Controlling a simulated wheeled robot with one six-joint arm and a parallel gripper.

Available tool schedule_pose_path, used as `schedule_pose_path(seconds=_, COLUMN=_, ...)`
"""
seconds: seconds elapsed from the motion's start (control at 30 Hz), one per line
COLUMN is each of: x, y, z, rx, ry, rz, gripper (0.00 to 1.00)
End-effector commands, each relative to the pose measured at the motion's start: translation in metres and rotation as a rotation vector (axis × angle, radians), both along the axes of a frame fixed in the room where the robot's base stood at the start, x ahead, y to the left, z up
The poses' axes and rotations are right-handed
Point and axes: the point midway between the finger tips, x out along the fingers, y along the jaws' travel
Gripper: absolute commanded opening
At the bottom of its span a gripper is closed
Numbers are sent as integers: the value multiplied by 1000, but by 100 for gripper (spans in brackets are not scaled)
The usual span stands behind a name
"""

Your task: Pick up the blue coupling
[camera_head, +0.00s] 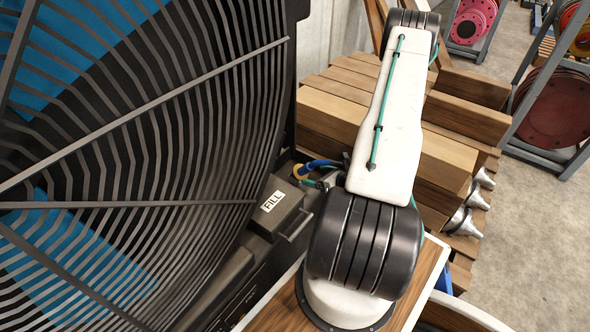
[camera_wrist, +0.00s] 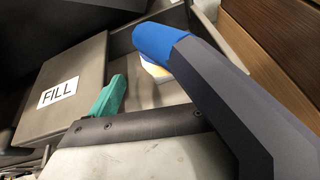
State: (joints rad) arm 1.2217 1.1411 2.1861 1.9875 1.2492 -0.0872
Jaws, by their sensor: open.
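The coupling (camera_head: 298,171) shows in the head view as a small yellow-orange ring with a dark blue middle, beside the grey box. In the wrist view a small part of it (camera_wrist: 154,69) shows as a pale and yellow edge with some blue, mostly hidden behind a finger. My gripper (camera_head: 307,174) is open around or just short of it, one finger blue-tipped and the other teal-tipped. In the wrist view my gripper (camera_wrist: 130,70) has the blue-tipped finger on the right and the teal one on the left. Contact cannot be told.
A grey box labelled FILL (camera_head: 275,207) stands close to my fingers; it also shows in the wrist view (camera_wrist: 75,75). A large fan grille (camera_head: 150,150) fills the left. Stacked wooden beams (camera_head: 340,105) lie behind my arm. Open concrete floor (camera_head: 535,230) is at right.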

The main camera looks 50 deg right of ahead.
Motion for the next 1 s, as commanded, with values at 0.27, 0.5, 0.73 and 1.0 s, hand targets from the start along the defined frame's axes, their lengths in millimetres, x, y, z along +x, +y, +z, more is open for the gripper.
schedule_pose_path(seconds=0.27, x=29, y=-1, z=-15, rx=-1, ry=-1, rz=-2, gripper=87)
schedule_pose_path(seconds=0.5, x=59, y=1, z=-27, rx=-1, ry=0, rz=-2, gripper=87)
schedule_pose_path(seconds=0.73, x=63, y=2, z=-29, rx=-1, ry=-1, rz=-2, gripper=87)
schedule_pose_path(seconds=1.0, x=63, y=2, z=-29, rx=0, ry=0, rz=-1, gripper=25)
